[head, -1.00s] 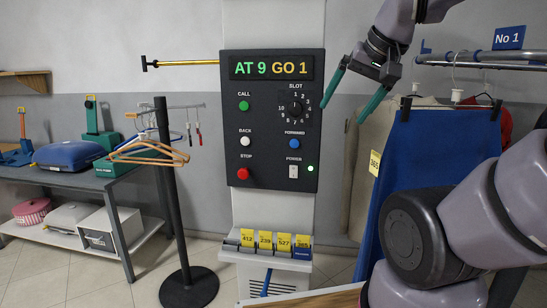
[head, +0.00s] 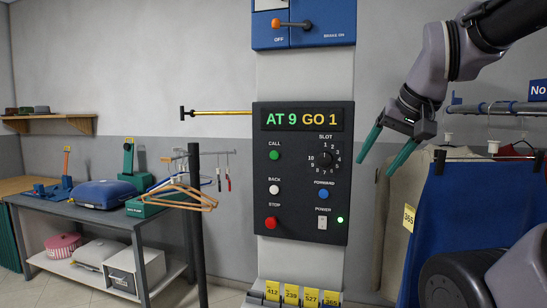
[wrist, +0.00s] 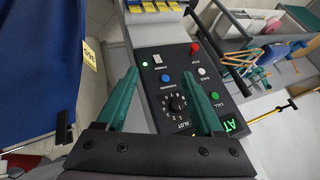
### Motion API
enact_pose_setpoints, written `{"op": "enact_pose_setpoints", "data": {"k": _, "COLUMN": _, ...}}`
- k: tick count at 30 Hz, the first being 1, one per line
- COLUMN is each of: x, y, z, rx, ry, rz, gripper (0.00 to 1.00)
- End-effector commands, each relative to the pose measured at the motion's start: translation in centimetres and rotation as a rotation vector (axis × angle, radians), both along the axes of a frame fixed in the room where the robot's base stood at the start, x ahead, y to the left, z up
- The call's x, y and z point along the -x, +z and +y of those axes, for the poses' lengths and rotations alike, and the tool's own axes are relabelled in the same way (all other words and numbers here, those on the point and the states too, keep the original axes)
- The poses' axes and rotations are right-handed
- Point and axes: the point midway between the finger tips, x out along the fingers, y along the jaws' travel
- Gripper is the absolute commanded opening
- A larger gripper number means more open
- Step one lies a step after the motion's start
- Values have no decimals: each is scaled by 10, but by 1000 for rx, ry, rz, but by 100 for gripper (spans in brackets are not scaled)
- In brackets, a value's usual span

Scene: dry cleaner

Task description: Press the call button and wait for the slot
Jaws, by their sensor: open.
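The green CALL button (head: 274,155) is at the upper left of the dark control panel (head: 300,228). The display (head: 302,119) reads AT 9 GO 1. The SLOT dial (head: 325,159) is at the panel's upper right; its exact setting is too small to tell. My gripper (head: 382,152) is open and empty, to the right of the panel and apart from it. In the wrist view, the panel shows rotated beyond the teal fingers, with the CALL button (wrist: 218,105) just right of the right finger.
A blue garment (head: 452,225) tagged 365 hangs from a rail at right. A blue brake box (head: 305,39) sits above the panel; yellow number tags (head: 291,294) stand below it. A black post with wooden hangers (head: 178,197) stands left of the panel.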

Motion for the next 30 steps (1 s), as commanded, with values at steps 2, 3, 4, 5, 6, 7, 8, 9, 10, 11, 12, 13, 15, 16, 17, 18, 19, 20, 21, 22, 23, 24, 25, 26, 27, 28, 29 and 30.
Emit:
{"op": "enact_pose_setpoints", "data": {"k": 2, "x": 0, "y": 0, "z": 0, "rx": 0, "ry": 0, "rz": 0, "gripper": 34}}
{"op": "enact_pose_setpoints", "data": {"k": 3, "x": 0, "y": 0, "z": 0, "rx": 0, "ry": 0, "rz": 0, "gripper": 19}}
{"op": "enact_pose_setpoints", "data": {"k": 4, "x": 0, "y": 0, "z": 0, "rx": 0, "ry": 0, "rz": 0, "gripper": 8}}
{"op": "enact_pose_setpoints", "data": {"k": 5, "x": 0, "y": 0, "z": 0, "rx": 0, "ry": 0, "rz": 0, "gripper": 0}}
{"op": "enact_pose_setpoints", "data": {"k": 6, "x": 0, "y": 0, "z": 0, "rx": 0, "ry": 0, "rz": 0, "gripper": 0}}
{"op": "enact_pose_setpoints", "data": {"k": 7, "x": 0, "y": 0, "z": 0, "rx": 0, "ry": 0, "rz": 0, "gripper": 0}}
{"op": "enact_pose_setpoints", "data": {"k": 8, "x": 0, "y": 0, "z": 0, "rx": 0, "ry": 0, "rz": 0, "gripper": 0}}
{"op": "enact_pose_setpoints", "data": {"k": 9, "x": 0, "y": 0, "z": 0, "rx": 0, "ry": 0, "rz": 0, "gripper": 0}}
{"op": "enact_pose_setpoints", "data": {"k": 10, "x": 0, "y": 0, "z": 0, "rx": 0, "ry": 0, "rz": 0, "gripper": 0}}
{"op": "enact_pose_setpoints", "data": {"k": 11, "x": 0, "y": 0, "z": 0, "rx": 0, "ry": 0, "rz": 0, "gripper": 0}}
{"op": "enact_pose_setpoints", "data": {"k": 12, "x": 0, "y": 0, "z": 0, "rx": 0, "ry": 0, "rz": 0, "gripper": 0}}
{"op": "enact_pose_setpoints", "data": {"k": 13, "x": 0, "y": 0, "z": 0, "rx": 0, "ry": 0, "rz": 0, "gripper": 0}}
{"op": "enact_pose_setpoints", "data": {"k": 15, "x": 0, "y": 0, "z": 0, "rx": 0, "ry": 0, "rz": 0, "gripper": 0}}
{"op": "enact_pose_setpoints", "data": {"k": 16, "x": 0, "y": 0, "z": 0, "rx": 0, "ry": 0, "rz": 0, "gripper": 0}}
{"op": "enact_pose_setpoints", "data": {"k": 17, "x": 0, "y": 0, "z": 0, "rx": 0, "ry": 0, "rz": 0, "gripper": 0}}
{"op": "enact_pose_setpoints", "data": {"k": 18, "x": 0, "y": 0, "z": 0, "rx": 0, "ry": 0, "rz": 0, "gripper": 0}}
{"op": "enact_pose_setpoints", "data": {"k": 19, "x": 0, "y": 0, "z": 0, "rx": 0, "ry": 0, "rz": 0, "gripper": 0}}
{"op": "enact_pose_setpoints", "data": {"k": 20, "x": 0, "y": 0, "z": 0, "rx": 0, "ry": 0, "rz": 0, "gripper": 0}}
{"op": "enact_pose_setpoints", "data": {"k": 21, "x": 0, "y": 0, "z": 0, "rx": 0, "ry": 0, "rz": 0, "gripper": 0}}
{"op": "enact_pose_setpoints", "data": {"k": 22, "x": 0, "y": 0, "z": 0, "rx": 0, "ry": 0, "rz": 0, "gripper": 0}}
{"op": "enact_pose_setpoints", "data": {"k": 23, "x": 0, "y": 0, "z": 0, "rx": 0, "ry": 0, "rz": 0, "gripper": 0}}
{"op": "enact_pose_setpoints", "data": {"k": 24, "x": 0, "y": 0, "z": 0, "rx": 0, "ry": 0, "rz": 0, "gripper": 0}}
{"op": "enact_pose_setpoints", "data": {"k": 25, "x": 0, "y": 0, "z": 0, "rx": 0, "ry": 0, "rz": 0, "gripper": 0}}
{"op": "enact_pose_setpoints", "data": {"k": 26, "x": 0, "y": 0, "z": 0, "rx": 0, "ry": 0, "rz": 0, "gripper": 0}}
{"op": "enact_pose_setpoints", "data": {"k": 27, "x": 0, "y": 0, "z": 0, "rx": 0, "ry": 0, "rz": 0, "gripper": 0}}
{"op": "enact_pose_setpoints", "data": {"k": 28, "x": 0, "y": 0, "z": 0, "rx": 0, "ry": 0, "rz": 0, "gripper": 0}}
{"op": "enact_pose_setpoints", "data": {"k": 29, "x": 0, "y": 0, "z": 0, "rx": 0, "ry": 0, "rz": 0, "gripper": 0}}
{"op": "enact_pose_setpoints", "data": {"k": 30, "x": 0, "y": 0, "z": 0, "rx": 0, "ry": 0, "rz": 0, "gripper": 0}}
